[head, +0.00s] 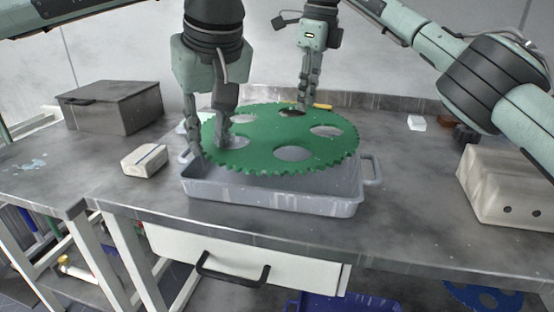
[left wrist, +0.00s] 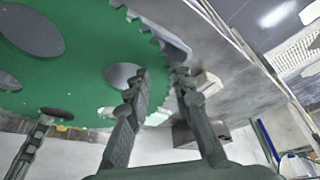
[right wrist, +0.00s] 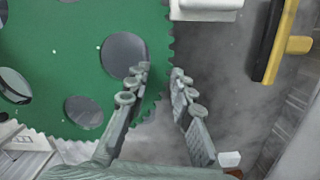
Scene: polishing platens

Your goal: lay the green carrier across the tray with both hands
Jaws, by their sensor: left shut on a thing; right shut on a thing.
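The green carrier (head: 272,136) is a toothed disc with several round holes. It lies roughly level over the grey-blue tray (head: 275,199), covering most of its opening; I cannot tell whether it touches the rim. My left gripper (head: 209,146) is shut on the carrier's left edge, one finger at a hole and one outside the teeth, as the left wrist view (left wrist: 160,80) also shows. My right gripper (head: 303,106) is shut on the far edge; the right wrist view (right wrist: 158,76) shows its fingers either side of the toothed rim. The tray's far inside is hidden.
A grey lidded box (head: 112,108) stands at the back left, and a pale block (head: 144,161) lies left of the tray. A large beige block (head: 508,188) is at the right. A yellow-and-black item (right wrist: 284,45) lies behind the tray.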

